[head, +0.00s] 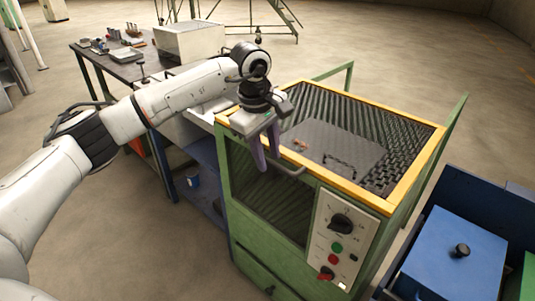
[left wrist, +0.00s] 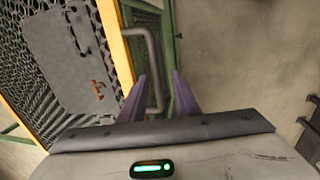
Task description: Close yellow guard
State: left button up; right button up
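The yellow guard (head: 411,206) is a yellow frame with dark mesh and a grey plate in it. It lies over the top of a green machine (head: 240,235) in the head view. Its yellow edge (left wrist: 116,45) also shows in the left wrist view. A grey bar handle (left wrist: 155,60) sticks out from that edge. My left gripper (head: 267,157) is at the guard's front left side, by the handle. In the left wrist view its purple fingers (left wrist: 159,95) are apart, and the handle's near end lies between them. Contact cannot be told. My right gripper is not in view.
A control panel (head: 340,240) with knobs and buttons is on the machine's front. A blue box (head: 455,255) with a black knob stands at the right. A dark workbench (head: 95,62) with small items and a pale case is at the back left. Open floor lies behind.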

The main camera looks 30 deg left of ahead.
pick_arm(q)
notch_tip(320, 180, up, 10)
jog(key=s, duration=0.2)
jog(key=shift+a, duration=0.25)
dwell(0.3)
